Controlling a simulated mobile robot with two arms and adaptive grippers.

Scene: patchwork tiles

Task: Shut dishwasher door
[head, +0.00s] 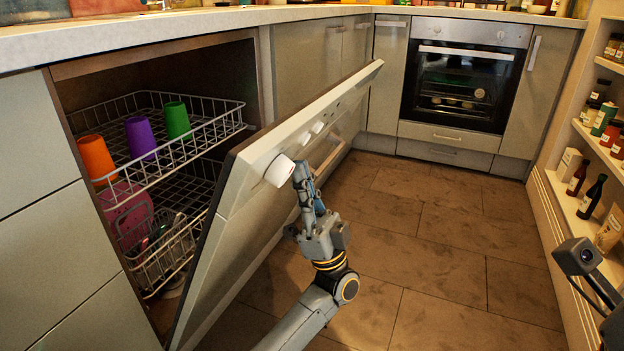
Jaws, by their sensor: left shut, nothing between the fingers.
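The dishwasher door (228,232) is partly open. It leans out from the cabinet, with its top edge tilted toward the aisle. A white knob (279,170) and smaller buttons (317,127) sit along its upper outer face. My left gripper (303,185) is shut and empty, on the outer side of the door just beside the knob. Its fingertips are very close to the door; I cannot tell if they touch. The dishwasher's wire racks (205,149) are inside the opening. Part of my right arm shows at the lower right edge; its fingers are not visible.
The upper rack holds an orange cup (96,158), a purple cup (140,138) and a green cup (177,119). The tiled floor (440,260) beside the door is clear. An oven (461,85) stands behind, and shelves with bottles (591,196) line the right.

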